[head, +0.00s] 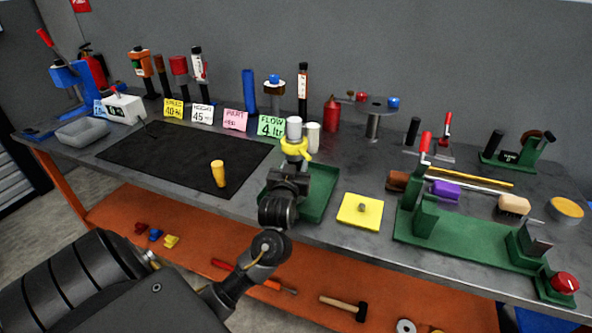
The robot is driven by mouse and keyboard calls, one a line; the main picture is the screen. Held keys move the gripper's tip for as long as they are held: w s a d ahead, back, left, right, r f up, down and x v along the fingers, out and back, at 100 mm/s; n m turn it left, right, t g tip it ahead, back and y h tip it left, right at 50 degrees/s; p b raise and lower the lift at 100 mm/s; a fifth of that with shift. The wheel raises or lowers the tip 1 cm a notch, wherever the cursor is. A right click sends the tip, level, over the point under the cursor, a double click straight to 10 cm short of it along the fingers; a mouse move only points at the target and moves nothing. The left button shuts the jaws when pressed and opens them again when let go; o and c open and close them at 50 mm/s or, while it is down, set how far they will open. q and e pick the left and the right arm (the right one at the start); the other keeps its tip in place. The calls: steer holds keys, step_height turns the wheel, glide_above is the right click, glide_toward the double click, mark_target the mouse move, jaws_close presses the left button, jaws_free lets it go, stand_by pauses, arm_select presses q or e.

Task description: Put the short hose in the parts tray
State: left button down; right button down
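One of my arms comes in from the lower left. Its black gripper (290,172) is above a shallow green tray (322,200) on the bench and covers part of it. A yellow piece (297,150) with a white cylinder (294,127) shows just past the gripper's end. The fingers are hidden behind the gripper body, so I cannot tell whether they hold this piece. No hose is clearly recognisable. A short yellow cylinder (218,173) stands upright on the black mat (165,150). My other gripper is not visible.
A yellow plate (360,210) lies right of the green tray. A green fixture (460,237) with a red-handled clamp fills the right front. Bottles, label cards and a round stand (374,105) line the back. An orange lower shelf (200,240) holds tools. Much of the mat is clear.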

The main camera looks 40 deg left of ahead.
arm_select(q)
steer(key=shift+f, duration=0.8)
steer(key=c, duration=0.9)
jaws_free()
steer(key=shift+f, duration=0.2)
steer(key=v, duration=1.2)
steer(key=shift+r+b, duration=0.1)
steer(key=shift+b, duration=0.25)
